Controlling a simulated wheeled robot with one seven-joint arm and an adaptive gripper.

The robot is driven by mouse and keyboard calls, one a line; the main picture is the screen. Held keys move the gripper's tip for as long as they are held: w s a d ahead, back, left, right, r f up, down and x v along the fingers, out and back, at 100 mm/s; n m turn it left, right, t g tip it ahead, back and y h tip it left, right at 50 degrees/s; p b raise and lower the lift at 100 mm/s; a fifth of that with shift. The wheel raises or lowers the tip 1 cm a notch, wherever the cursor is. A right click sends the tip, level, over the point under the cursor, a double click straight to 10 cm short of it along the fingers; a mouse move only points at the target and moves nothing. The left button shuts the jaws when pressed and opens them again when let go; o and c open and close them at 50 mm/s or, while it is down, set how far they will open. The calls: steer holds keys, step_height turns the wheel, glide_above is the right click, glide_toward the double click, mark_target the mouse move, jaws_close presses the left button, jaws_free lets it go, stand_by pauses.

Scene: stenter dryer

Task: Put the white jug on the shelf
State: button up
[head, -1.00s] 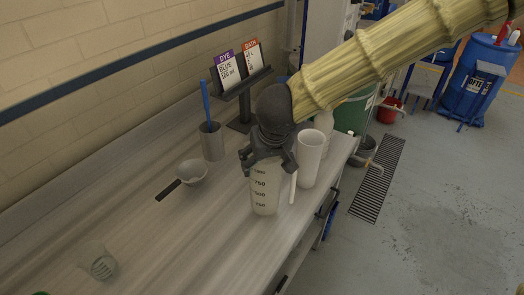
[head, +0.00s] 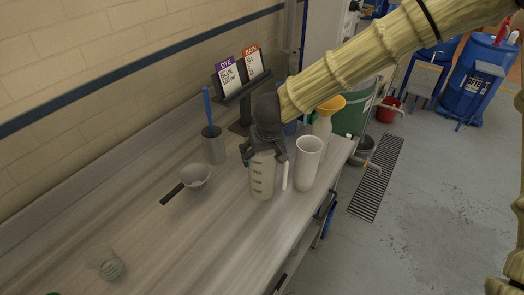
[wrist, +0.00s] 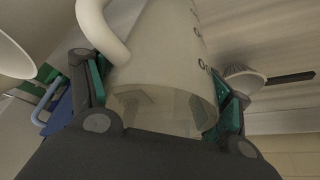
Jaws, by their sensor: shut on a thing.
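The white jug (head: 262,178) is a translucent measuring jug with dark graduation marks and a white handle. In the head view it is upright near the right part of the bench; I cannot tell whether its base touches the bench. My gripper (head: 264,155) comes from above and is shut on the jug's upper part. In the wrist view the jug (wrist: 165,60) lies between the two green-padded fingers, its handle at upper left. I cannot make out a shelf for certain.
A white cup (head: 308,165) stands close right of the jug. A bowl with a dark handle (head: 194,177), a grey pot with a blue tool (head: 213,147) and a small glass (head: 106,264) are left. A card stand (head: 240,85) and a bottle with yellow funnel (head: 325,120) stand behind.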

steer(key=shift+s+f, duration=0.25)
steer(key=shift+f, duration=0.15)
steer(key=o, duration=1.6)
steer(key=shift+f, duration=0.1)
steer(key=shift+o, duration=0.7)
steer(key=shift+w, duration=0.15)
